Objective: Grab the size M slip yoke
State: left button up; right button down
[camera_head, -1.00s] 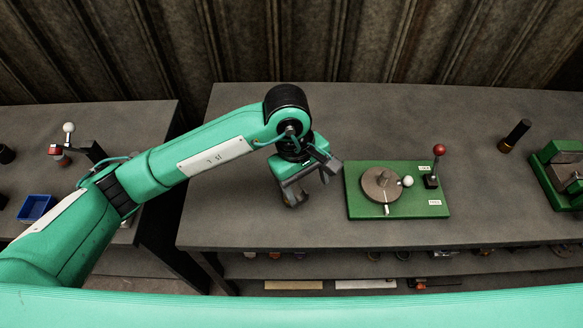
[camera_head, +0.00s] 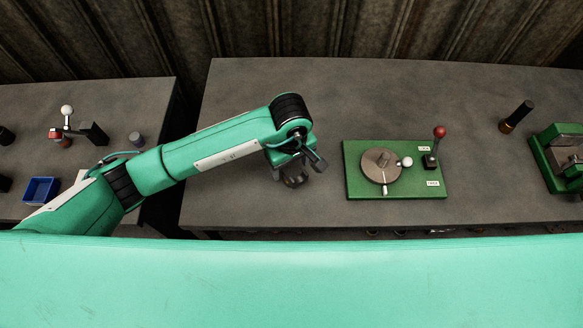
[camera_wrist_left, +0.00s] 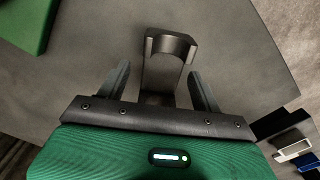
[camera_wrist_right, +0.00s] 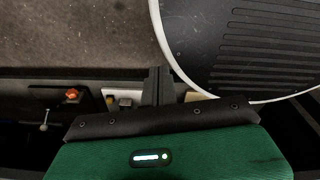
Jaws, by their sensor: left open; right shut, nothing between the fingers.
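The slip yoke, a dark grey metal part with a forked, curved end (camera_wrist_left: 167,46), stands in the middle of the left wrist view. Its size marking cannot be read. My left gripper (camera_wrist_left: 160,75) is open, with one finger on each side of the yoke and visible gaps between. In the head view my left gripper (camera_head: 298,170) is low over the left part of the middle table, and the yoke is mostly hidden under it. My right gripper (camera_wrist_right: 157,78) is shut and empty in the right wrist view; it is outside the head view.
A green base plate (camera_head: 425,188) with a round turntable and red-knobbed lever lies right of my left gripper. A dark upright cylinder (camera_head: 516,117) and a green machine (camera_head: 560,155) stand farther right. A blue bin (camera_head: 40,190) sits on the left table. The table behind the gripper is clear.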

aim_at(292, 169)
pick_arm(q)
jog(key=f+p, duration=0.1)
jog(key=f, duration=0.2)
jog(key=shift+s+d+p, duration=0.1)
jog(key=shift+s+p, duration=0.2)
jog(key=shift+p, duration=0.05)
jog(key=shift+f, duration=0.6)
jog(key=c, duration=0.5)
grip_shut()
jog(key=shift+w, duration=0.1)
pick_arm(e)
jog(key=shift+s+r, duration=0.35)
jog(key=shift+r, duration=0.2)
jog(key=shift+s+r, duration=0.3)
jog(key=shift+r, duration=0.25)
